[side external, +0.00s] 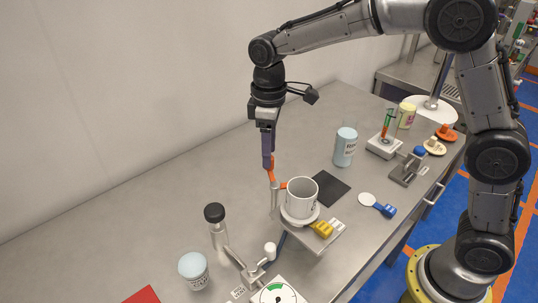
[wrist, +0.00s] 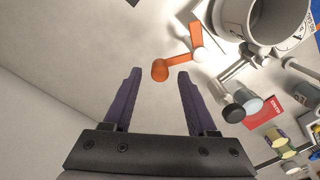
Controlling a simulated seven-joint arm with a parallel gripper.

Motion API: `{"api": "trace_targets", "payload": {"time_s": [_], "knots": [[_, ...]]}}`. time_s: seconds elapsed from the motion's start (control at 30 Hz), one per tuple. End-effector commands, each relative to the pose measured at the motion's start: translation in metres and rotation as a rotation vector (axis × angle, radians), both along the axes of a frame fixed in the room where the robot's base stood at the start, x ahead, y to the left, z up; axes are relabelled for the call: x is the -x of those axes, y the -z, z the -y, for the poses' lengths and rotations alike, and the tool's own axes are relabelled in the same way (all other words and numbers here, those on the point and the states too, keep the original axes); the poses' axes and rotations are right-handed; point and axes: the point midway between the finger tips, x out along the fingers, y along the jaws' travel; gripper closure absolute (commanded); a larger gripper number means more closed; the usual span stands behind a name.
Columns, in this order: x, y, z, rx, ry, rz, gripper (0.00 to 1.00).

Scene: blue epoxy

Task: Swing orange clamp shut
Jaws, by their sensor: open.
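The orange clamp (side external: 271,175) is a small lever arm on a metal post beside a white cup (side external: 302,191). In the wrist view the clamp (wrist: 178,60) has a rounded knob at one end and a bent arm leading to a pale pivot near the cup (wrist: 258,15). My gripper (side external: 267,164) points down above the clamp's knob end. In the wrist view its dark purple fingers (wrist: 158,78) are apart, with the knob showing between and just beyond the tips. I cannot tell whether a finger touches it. The clamp's far end is partly hidden by the cup in the side view.
The cup stands on a round support with a yellow-handled part (side external: 322,229) in front. A black mat (side external: 330,187) lies behind. The grey bench left of my gripper is clear.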

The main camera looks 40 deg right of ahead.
Motion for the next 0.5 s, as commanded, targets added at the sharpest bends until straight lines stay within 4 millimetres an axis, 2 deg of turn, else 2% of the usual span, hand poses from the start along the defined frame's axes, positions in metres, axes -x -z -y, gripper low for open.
{"api": "trace_targets", "payload": {"time_s": [0.2,0.5], "knots": [[0.0,0.019,0.0,0.001,0.0,-0.001,0.42],[0.0,0.021,0.0,0.001,0.0,-0.001,0.42]]}}
